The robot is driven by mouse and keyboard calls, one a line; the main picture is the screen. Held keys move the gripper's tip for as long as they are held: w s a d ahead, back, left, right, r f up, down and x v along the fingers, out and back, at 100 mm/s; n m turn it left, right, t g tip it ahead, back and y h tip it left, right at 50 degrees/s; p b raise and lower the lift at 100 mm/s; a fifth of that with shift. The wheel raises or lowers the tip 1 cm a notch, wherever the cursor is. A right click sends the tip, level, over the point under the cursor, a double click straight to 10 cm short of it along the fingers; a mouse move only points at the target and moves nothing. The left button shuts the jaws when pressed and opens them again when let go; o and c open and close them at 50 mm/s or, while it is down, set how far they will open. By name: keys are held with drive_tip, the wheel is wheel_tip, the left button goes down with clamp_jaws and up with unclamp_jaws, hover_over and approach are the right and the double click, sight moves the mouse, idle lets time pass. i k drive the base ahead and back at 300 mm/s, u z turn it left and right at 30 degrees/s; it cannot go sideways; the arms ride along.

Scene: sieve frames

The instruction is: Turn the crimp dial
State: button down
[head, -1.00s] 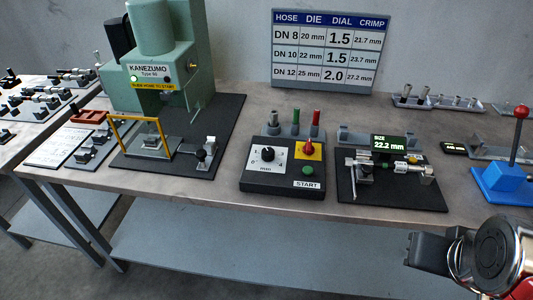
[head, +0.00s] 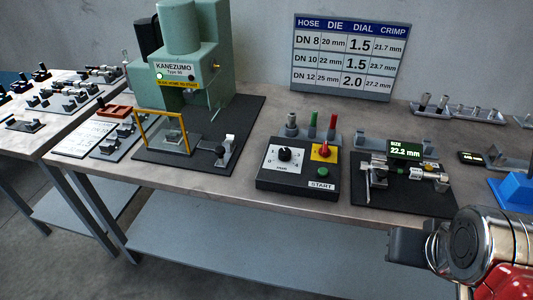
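The crimp dial (head: 285,154) is a black knob on a white scale plate, on the left of a dark control box (head: 290,186). Its mark seems to point roughly upward, but it is too small to read exactly. A red knob on a yellow plate (head: 323,152) and a green button (head: 323,171) above the START label sit to its right. My gripper's dark body (head: 408,246) seems to show at the lower right, beside my metal wrist, well to the right of and in front of the dial. Its fingers cannot be made out. Nothing touches the dial.
The green press (head: 185,60) with a yellow guard stands to the left. A fixture (head: 402,185) with a display reading 22.2 mm is right of the box. A wall chart (head: 348,57) lists hose, die, dial and crimp values. The bench front is clear below the box.

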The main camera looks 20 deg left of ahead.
sight(284, 153)
drive_tip(key=u, duration=1.95)
drive_tip(key=k, duration=0.85)
drive_tip(key=z, duration=0.75)
drive_tip(key=i, duration=0.65)
drive_tip(key=z, duration=0.05)
